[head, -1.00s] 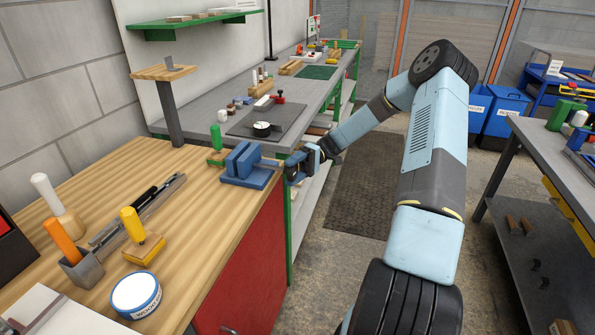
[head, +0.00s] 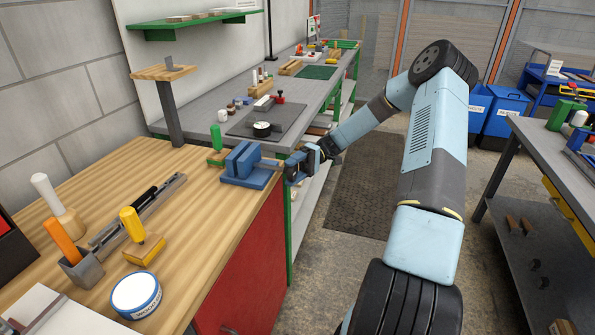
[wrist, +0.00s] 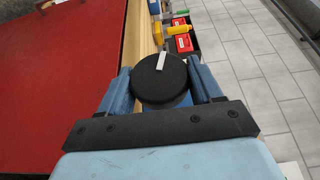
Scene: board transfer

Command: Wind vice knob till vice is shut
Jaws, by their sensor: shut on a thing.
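The blue vice (head: 245,165) sits at the right edge of the wooden bench. Its two jaw plates stand upright and close together; I cannot tell whether a thin gap is left between them. My gripper (head: 298,166) is at the vice's right side, beyond the bench edge. In the wrist view the round black vice knob (wrist: 161,80) with a white mark (wrist: 162,61) lies between the two blue fingers of my gripper (wrist: 160,85). The fingers are shut on the knob. In the head view the knob is mostly hidden by the gripper.
A green-handled tool (head: 217,143) stands close behind the vice. A yellow-handled tool (head: 134,225), a grey tray (head: 135,213) and a round tin (head: 136,295) are nearer on the bench. A red cabinet front (head: 250,262) drops below the bench edge.

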